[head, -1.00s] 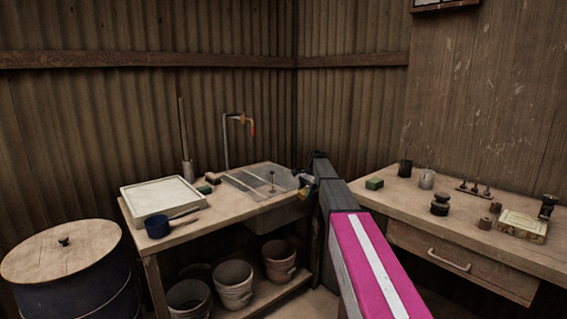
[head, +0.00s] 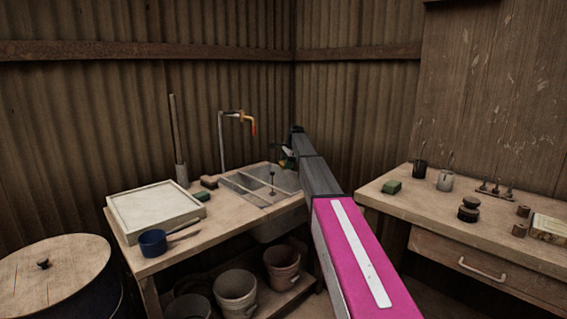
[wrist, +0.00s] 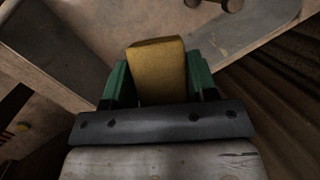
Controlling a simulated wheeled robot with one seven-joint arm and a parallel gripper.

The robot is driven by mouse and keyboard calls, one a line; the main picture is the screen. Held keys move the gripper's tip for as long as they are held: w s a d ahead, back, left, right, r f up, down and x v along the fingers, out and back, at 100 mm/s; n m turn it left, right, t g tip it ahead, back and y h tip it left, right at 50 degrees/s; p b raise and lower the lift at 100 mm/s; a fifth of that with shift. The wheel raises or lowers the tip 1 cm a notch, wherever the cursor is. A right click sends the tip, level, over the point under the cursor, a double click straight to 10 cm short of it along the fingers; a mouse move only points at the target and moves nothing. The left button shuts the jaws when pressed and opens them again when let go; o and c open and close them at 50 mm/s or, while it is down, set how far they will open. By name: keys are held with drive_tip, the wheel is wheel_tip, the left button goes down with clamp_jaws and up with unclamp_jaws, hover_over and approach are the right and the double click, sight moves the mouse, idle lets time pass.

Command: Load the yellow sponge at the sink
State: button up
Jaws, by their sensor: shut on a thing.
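The yellow sponge (wrist: 157,72) is held between the green fingers of my gripper (wrist: 159,85) in the wrist view. My gripper is shut on it. In the head view my gripper (head: 286,160) is small and partly hidden by my arm, at the right side of the sink; the sponge cannot be made out clearly there. The grey sink (head: 240,187) is set in the wooden counter, with a tap (head: 238,117) behind it. In the wrist view the sponge is above the counter and sink area, apart from any surface I can see.
A white tray (head: 118,211), a blue scoop (head: 153,243) and a small green block (head: 202,196) are left of the sink. Pots (head: 235,293) stand below. The right bench (head: 430,212) carries another green block (head: 392,187) and small tools. A lidded drum (head: 75,262) is at left.

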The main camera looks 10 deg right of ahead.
wheel_tip(320, 180, down, 18)
idle(1.6)
drive_tip(key=shift+f, duration=0.1)
idle(0.4)
drive_tip(key=shift+r, duration=8.45)
drive_tip(key=shift+r, duration=1.95)
